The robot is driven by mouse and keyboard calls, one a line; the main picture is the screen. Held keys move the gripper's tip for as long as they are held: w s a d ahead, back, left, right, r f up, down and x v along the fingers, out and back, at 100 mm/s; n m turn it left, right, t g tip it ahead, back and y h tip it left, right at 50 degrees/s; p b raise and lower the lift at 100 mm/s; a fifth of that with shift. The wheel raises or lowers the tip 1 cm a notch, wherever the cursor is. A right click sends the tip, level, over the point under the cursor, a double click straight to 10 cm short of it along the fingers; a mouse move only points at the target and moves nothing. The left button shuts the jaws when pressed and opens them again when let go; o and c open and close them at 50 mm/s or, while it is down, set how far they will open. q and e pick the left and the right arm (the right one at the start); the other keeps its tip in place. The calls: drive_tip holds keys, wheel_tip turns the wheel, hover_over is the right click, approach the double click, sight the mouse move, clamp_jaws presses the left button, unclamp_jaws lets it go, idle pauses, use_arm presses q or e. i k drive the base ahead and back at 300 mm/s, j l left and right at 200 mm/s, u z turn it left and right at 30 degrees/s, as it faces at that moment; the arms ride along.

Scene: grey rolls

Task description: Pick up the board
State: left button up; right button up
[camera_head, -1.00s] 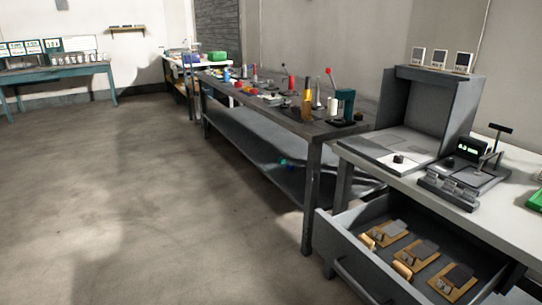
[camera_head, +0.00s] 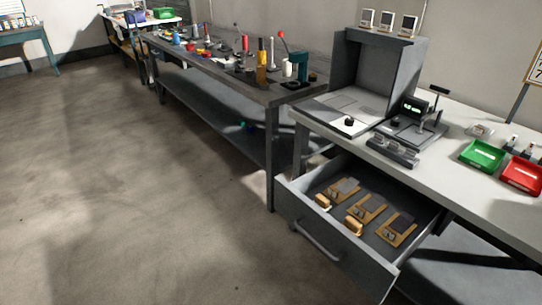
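Several small tan boards with dark grey pads lie in an open grey drawer (camera_head: 337,249) under the white bench at the right. One board (camera_head: 340,188) lies at the back left of the drawer, another board (camera_head: 366,209) in the middle, and a third board (camera_head: 397,230) nearer the front right. Small tan blocks (camera_head: 323,202) sit beside the boards along the drawer's front side. Which board the task means, I cannot tell. Neither of my grippers is in view.
A long dark workbench (camera_head: 225,75) with tools stands behind. The floor at left is clear.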

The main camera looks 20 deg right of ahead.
sight(368, 208)
drive_tip(key=z, duration=1.2)
